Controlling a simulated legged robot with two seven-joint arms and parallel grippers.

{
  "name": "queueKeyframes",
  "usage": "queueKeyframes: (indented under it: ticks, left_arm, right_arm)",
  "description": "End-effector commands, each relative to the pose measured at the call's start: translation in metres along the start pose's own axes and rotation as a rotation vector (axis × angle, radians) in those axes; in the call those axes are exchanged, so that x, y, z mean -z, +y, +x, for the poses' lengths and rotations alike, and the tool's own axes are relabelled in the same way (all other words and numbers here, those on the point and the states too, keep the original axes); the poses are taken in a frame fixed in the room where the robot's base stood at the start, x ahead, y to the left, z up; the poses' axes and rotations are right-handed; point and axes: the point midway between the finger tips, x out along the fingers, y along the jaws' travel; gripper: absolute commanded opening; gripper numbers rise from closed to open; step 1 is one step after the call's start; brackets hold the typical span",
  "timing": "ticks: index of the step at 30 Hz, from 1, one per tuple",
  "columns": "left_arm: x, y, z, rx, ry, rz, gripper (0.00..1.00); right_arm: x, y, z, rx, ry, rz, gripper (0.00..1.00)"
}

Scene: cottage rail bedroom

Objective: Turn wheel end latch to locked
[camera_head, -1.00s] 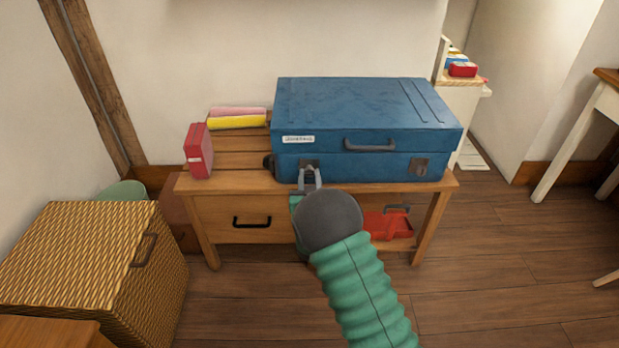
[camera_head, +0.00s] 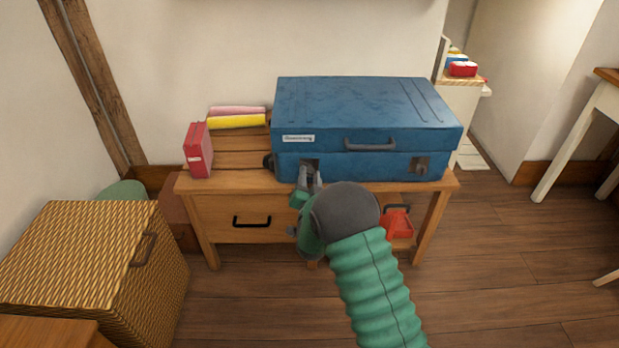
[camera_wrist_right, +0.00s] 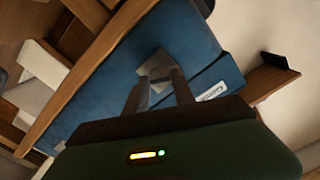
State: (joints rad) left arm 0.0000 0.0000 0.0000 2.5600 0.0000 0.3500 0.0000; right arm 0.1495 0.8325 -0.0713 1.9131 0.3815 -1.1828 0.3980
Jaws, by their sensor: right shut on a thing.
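The blue suitcase (camera_head: 365,112) lies on the wooden bench. A dark wheel (camera_head: 268,163) shows at its left end, so the latch (camera_head: 312,163) on the left of its front is the wheel end latch. My right gripper (camera_head: 309,180) is shut on that latch, partly covering it. The right wrist view shows the two fingers (camera_wrist_right: 160,97) against the grey latch plate (camera_wrist_right: 157,72) on the blue case. The turn of the latch is hard to read behind the fingers. A second latch (camera_head: 421,167) sits at the right of the front. My left gripper is not in view.
The wooden bench (camera_head: 225,180) has a drawer below and a red object (camera_head: 397,222) on its lower shelf. A red box (camera_head: 199,150) and yellow and pink items (camera_head: 237,121) are beside the case. A wicker hamper (camera_head: 95,260) stands at the left.

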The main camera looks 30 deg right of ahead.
Motion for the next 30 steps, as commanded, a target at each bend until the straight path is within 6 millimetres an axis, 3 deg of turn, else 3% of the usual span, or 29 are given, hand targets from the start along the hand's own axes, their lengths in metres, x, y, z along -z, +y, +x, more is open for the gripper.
queueKeyframes:
  ticks: [30]
  left_arm:
    - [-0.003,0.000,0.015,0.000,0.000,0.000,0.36]
  right_arm:
    - [-0.003,0.007,-0.001,-0.009,0.001,0.916,0.00]
